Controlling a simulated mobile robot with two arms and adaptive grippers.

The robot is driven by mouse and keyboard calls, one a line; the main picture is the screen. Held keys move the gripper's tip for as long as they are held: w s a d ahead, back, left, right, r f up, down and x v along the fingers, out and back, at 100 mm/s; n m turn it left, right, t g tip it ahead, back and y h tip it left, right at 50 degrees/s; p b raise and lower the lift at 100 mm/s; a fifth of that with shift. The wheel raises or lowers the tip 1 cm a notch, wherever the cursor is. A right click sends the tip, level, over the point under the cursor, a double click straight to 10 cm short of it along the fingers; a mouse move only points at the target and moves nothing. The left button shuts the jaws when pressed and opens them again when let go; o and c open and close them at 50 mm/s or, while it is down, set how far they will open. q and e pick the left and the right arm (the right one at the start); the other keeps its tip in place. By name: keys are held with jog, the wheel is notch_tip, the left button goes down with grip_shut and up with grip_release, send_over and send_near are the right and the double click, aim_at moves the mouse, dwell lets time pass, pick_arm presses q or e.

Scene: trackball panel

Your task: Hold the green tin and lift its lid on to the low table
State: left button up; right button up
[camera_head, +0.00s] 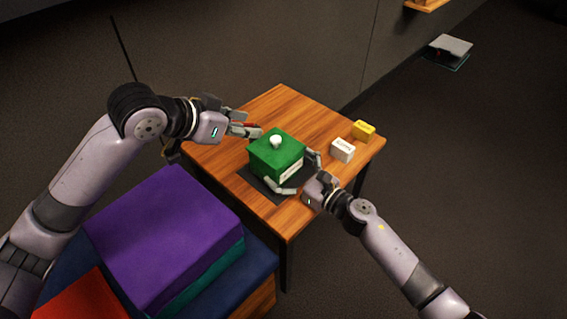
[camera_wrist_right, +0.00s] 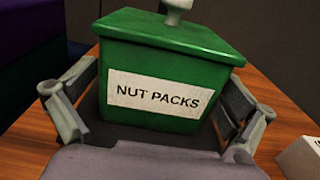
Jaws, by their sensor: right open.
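The green tin (camera_head: 274,160) stands upright on a dark mat (camera_head: 284,194) on the wooden table (camera_head: 283,103). Its green lid (camera_head: 277,149), with a white knob (camera_head: 276,141), sits on top. In the right wrist view the tin (camera_wrist_right: 160,75) has a "NUT PACKS" label, and its knob is cut off at the top edge. My right gripper (camera_head: 298,176) is open, with one finger on each side of the tin's lower front; contact is unclear. My left gripper (camera_head: 256,130) is beside the tin's back left, below knob height; its finger gap is unclear.
A white box (camera_head: 342,150) and a yellow box (camera_head: 363,130) stand to the tin's right. A thin red item shows behind my left fingers. A purple block (camera_head: 165,230) is stacked on other coloured pieces at the front left. The table's back is clear.

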jog(key=shift+w+a, duration=0.4)
jog(key=shift+c, duration=0.6)
